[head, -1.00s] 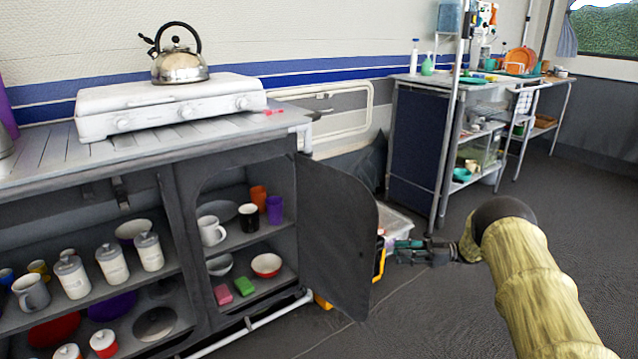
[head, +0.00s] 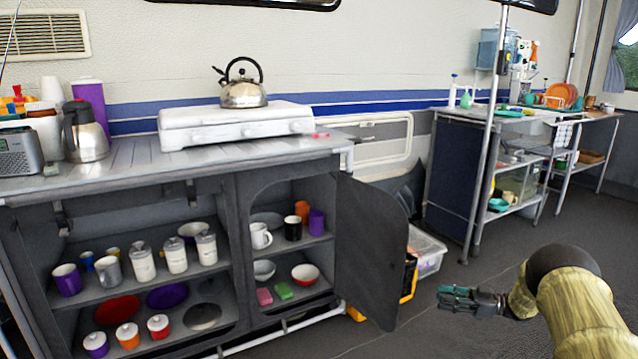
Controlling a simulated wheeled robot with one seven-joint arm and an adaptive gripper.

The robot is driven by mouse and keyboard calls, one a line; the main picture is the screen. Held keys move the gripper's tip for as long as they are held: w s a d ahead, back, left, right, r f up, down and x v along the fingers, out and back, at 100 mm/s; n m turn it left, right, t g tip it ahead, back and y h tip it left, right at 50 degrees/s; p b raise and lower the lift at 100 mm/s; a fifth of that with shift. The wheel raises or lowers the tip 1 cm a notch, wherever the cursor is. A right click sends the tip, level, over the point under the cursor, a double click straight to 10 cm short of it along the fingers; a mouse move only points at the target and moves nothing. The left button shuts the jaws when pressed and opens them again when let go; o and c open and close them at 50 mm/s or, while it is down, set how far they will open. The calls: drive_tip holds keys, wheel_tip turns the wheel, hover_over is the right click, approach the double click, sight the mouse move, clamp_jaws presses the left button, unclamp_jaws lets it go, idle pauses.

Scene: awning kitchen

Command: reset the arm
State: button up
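My arm (head: 578,300) shows at the lower right, bent, in a yellowish patterned cover with a dark round joint. My gripper (head: 448,296) points left from its end, over the dark floor, to the right of the open cabinet door (head: 372,245). It has greenish fingertips and touches nothing that I can see. The fingers are too small and overlapped to tell whether they are apart. I see nothing held in it.
The cabinet holds cups, jars and bowls on its shelves. A stove (head: 235,124) with a kettle (head: 243,88) stands on top. A clear plastic box (head: 428,252) sits behind the door. A metal-legged table (head: 500,117) stands at the back right. Floor between is clear.

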drive_tip(key=s+a+f+m+t+h, duration=0.2)
drive_tip(key=a+f+m+t+h, duration=0.3)
drive_tip(key=a+f+m+t, duration=0.55)
drive_tip(key=s+a+f+m+g+h, duration=0.35)
drive_tip(key=s+f+h, duration=0.35)
drive_tip(key=s+f, duration=0.5)
drive_tip(key=s+a+f+g+h, duration=0.1)
drive_tip(key=s+g+h, duration=0.15)
drive_tip(key=s, duration=0.95)
drive_tip(key=s+a+f+m+g+h, duration=0.1)
drive_tip(key=s+f+g, duration=0.15)
drive_tip(key=s, duration=0.85)
drive_tip(key=s+a+f+g+h, duration=0.15)
drive_tip(key=s+g, duration=0.25)
drive_tip(key=s, duration=0.8)
drive_tip(key=s+r+g, duration=0.2)
drive_tip(key=s+r, duration=0.3)
drive_tip(key=s, duration=0.5)
wheel_tip(320, 180, up, 36)
drive_tip(key=p, duration=3.7)
drive_tip(key=shift+w+d+m+h, duration=0.3)
drive_tip(key=shift+w+d+h, duration=0.05)
drive_tip(key=shift+d+h, duration=0.05)
drive_tip(key=shift+s+d, duration=0.1)
